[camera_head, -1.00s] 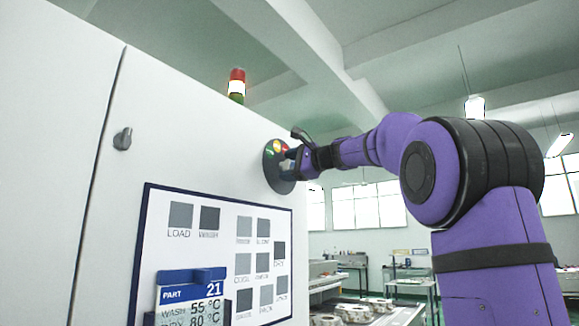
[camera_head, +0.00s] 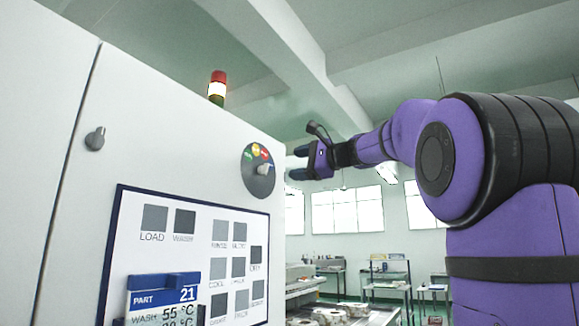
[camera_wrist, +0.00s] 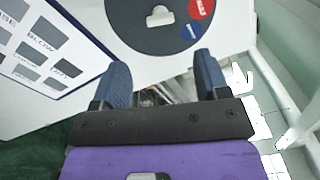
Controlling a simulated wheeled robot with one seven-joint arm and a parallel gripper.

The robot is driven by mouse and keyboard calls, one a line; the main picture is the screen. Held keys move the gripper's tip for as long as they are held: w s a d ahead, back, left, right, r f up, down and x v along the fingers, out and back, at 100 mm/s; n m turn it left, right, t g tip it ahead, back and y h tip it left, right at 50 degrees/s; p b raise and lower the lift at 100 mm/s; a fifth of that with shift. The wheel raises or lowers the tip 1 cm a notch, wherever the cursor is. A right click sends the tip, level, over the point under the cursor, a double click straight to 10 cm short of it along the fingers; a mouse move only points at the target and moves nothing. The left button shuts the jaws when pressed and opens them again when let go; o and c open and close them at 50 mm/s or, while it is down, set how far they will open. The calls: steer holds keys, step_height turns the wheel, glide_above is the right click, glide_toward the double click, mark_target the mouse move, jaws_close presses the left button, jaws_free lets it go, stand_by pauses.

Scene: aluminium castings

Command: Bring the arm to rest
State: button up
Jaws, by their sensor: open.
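My gripper (camera_head: 298,163) is open and empty, with its two blue fingers apart. It is held in the air to the right of the round dark dial (camera_head: 258,172) on the white machine, with a gap between them. In the wrist view my gripper (camera_wrist: 163,82) shows its fingers spread below the dial (camera_wrist: 158,30). The dial has a pale knob and coloured labels, red and blue in the wrist view. My purple arm reaches in from the right in the head view.
The white cabinet (camera_head: 150,100) fills the left, with a labelled panel (camera_head: 190,262), a blue part card (camera_head: 162,296) and a small latch knob (camera_head: 95,139). A signal light (camera_head: 217,88) stands on top. Benches (camera_head: 388,276) and a table with castings (camera_head: 335,315) are behind. Air right of the cabinet is open.

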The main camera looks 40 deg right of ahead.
steer(key=shift+s, duration=0.1)
stand_by(0.5)
steer(key=s+a+f+n+g+h, duration=0.1)
steer(key=s+a+f+n+g, duration=0.2)
steer(key=f, duration=0.8)
steer(key=s+a+f+n+g+h, duration=0.1)
steer(key=s+a+f+n+g, duration=0.2)
steer(key=s+a+f+n, duration=0.2)
steer(key=s+a+f+n+g+h, duration=0.1)
steer(key=s+a+f+n+g, duration=0.3)
steer(key=s+a+f, duration=0.5)
step_height(320, 180, down, 10)
steer(key=shift+a+r+n+h, duration=0.1)
steer(key=shift+a+n+h, duration=0.25)
steer(key=shift+a, duration=0.55)
steer(key=s+f+n, duration=0.1)
steer(key=s+f, duration=0.1)
steer(key=f, duration=0.1)
steer(key=s+f+n+g+h, duration=0.1)
steer(key=s+f+n, duration=0.1)
steer(key=s+f, duration=0.1)
steer(key=s+f+n+h, duration=0.1)
steer(key=s+f+n, duration=0.1)
steer(key=f, duration=0.2)
steer(key=shift+s+f+g+h, duration=0.25)
steer(key=shift+g, duration=0.15)
steer(key=shift+c, duration=0.2)
